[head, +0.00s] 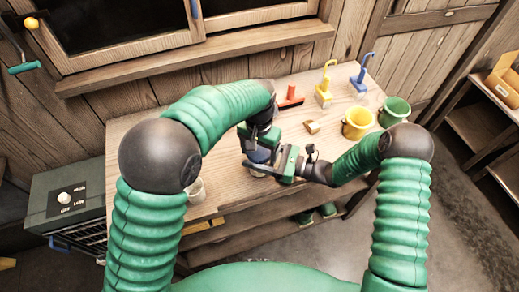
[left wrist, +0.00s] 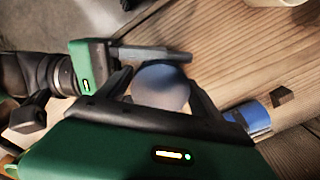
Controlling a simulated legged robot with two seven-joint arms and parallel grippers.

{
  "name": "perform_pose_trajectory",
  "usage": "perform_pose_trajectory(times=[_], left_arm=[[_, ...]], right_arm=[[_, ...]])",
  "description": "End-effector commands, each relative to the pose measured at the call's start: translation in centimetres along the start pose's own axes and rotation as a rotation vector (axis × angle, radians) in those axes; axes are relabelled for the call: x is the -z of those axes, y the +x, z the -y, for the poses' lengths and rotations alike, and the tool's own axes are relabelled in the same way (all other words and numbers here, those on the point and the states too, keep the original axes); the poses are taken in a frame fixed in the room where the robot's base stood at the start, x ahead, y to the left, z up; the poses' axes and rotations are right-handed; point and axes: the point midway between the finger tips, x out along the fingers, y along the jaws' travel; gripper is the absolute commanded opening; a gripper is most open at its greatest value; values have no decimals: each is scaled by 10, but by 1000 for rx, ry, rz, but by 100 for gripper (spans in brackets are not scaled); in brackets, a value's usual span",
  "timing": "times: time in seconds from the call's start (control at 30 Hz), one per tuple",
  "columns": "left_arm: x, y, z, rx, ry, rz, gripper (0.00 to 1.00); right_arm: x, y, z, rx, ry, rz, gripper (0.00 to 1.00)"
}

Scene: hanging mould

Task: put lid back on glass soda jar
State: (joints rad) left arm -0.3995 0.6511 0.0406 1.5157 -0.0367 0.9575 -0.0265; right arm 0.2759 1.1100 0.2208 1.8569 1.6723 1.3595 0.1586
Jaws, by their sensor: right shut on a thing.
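The blue-grey round lid (head: 259,155) is near the front edge of the wooden table (head: 225,105), with the pale glass soda jar (head: 257,172) just below it, mostly hidden. My right gripper (head: 263,168) is shut on the jar, reaching in from the right. My left gripper (head: 257,148) is above it, pointing down. In the left wrist view the lid (left wrist: 160,86) shows between my left gripper's spread fingers (left wrist: 160,100), with small gaps at its sides. Whether the lid is fully seated on the jar is hidden.
The back left table is clear.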

Motion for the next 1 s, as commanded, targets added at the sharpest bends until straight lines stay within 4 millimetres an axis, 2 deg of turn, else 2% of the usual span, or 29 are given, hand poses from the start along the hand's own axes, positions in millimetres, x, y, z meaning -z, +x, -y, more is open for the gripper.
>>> perform_pose_trajectory(times=[0.57, 0.87, 1.0], left_arm=[[2, -6, 0, 1, 0, -8, 75], [2, -41, 0, 1, 0, -11, 75], [1, -45, 0, 1, 0, -8, 75]], right_arm=[[0, -1, 1, 5, -1, -5, 0], [0, -1, 1, 5, -1, -5, 0], [1, -1, 1, 5, -1, -5, 0]])
